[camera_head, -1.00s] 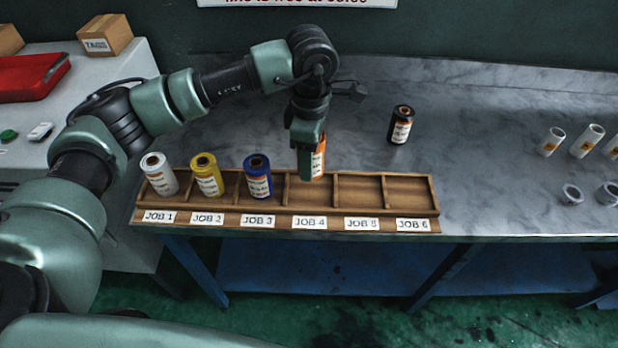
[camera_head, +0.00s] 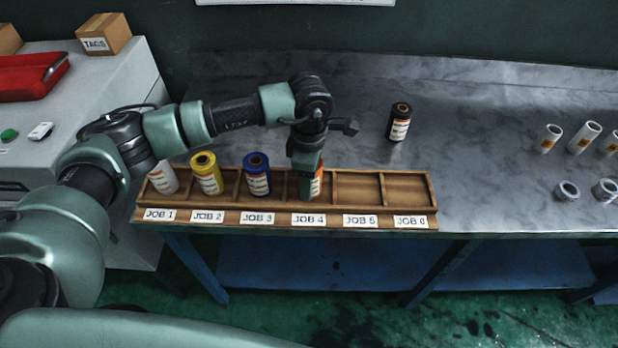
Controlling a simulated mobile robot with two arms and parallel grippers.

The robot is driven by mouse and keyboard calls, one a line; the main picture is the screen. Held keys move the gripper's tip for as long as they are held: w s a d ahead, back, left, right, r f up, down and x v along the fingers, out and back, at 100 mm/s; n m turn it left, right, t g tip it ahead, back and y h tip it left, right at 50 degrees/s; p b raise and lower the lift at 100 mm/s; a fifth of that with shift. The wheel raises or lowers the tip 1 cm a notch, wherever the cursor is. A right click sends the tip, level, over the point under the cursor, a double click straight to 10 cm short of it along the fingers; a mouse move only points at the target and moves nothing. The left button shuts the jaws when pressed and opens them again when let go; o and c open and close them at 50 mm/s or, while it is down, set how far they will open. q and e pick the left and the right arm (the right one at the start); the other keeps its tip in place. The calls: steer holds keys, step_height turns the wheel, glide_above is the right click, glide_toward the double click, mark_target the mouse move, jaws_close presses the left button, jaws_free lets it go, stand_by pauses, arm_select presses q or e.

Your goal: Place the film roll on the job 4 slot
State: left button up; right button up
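A wooden rack (camera_head: 287,217) with slots labelled JOB 1 to JOB 6 lies along the bench's front edge. My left gripper (camera_head: 306,190) is down at the JOB 4 slot, around an orange film roll (camera_head: 317,184). The roll is upright in that slot, mostly hidden behind the gripper; whether it touches the slot floor I cannot tell. A white roll (camera_head: 163,178) stands in JOB 1, a yellow roll (camera_head: 206,174) in JOB 2 and a blue roll (camera_head: 257,175) in JOB 3. A black roll (camera_head: 399,122) stands on the bench behind the rack. My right gripper is not in view.
The JOB 5 (camera_head: 357,188) and JOB 6 (camera_head: 404,188) slots are empty. Several white tubes and rings (camera_head: 584,139) lie at the bench's right. A side table with a red case (camera_head: 32,78) and a cardboard box (camera_head: 104,34) is at left. The bench's middle right is clear.

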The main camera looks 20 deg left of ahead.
arm_select(q)
steer(key=o, duration=1.3)
steer(key=shift+r, duration=0.1)
step_height(320, 180, up, 11)
steer(key=shift+r+b, duration=0.1)
steer(key=shift+b, duration=0.7)
steer(key=shift+r, duration=0.45)
